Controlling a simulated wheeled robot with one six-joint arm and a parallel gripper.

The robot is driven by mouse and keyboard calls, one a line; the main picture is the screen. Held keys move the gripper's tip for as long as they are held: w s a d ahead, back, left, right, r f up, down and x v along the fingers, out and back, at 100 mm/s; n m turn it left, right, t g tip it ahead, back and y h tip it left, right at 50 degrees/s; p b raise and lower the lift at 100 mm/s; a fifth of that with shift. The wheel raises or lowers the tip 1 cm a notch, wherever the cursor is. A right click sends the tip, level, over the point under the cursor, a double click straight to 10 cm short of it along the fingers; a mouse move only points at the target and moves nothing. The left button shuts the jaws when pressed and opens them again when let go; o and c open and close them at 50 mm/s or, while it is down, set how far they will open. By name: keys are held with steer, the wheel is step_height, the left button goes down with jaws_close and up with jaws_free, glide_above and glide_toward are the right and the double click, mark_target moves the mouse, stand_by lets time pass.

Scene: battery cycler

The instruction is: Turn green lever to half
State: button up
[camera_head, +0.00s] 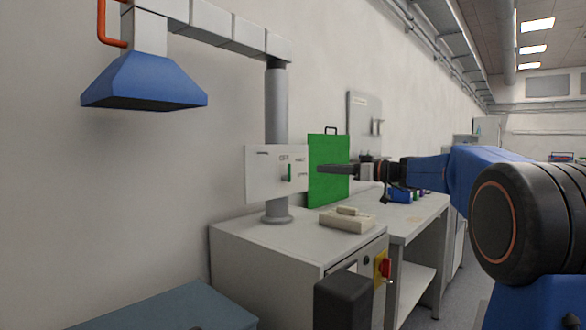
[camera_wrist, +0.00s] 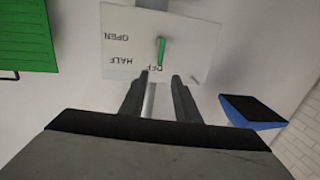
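The green lever (camera_head: 290,172) is on a white panel (camera_head: 262,180) fixed to a grey post. In the head view my gripper (camera_head: 322,168) is just right of the lever, pointing at the panel; I see no clear contact.
A green board (camera_head: 326,185) stands behind my gripper. A beige device (camera_head: 347,220) sits on the white cabinet (camera_head: 270,246) below. A blue extraction hood (camera_head: 145,82) hangs at the upper left. A red and yellow switch (camera_head: 383,269) is on the cabinet front.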

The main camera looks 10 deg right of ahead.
steer(key=x, duration=1.3)
jaws_close()
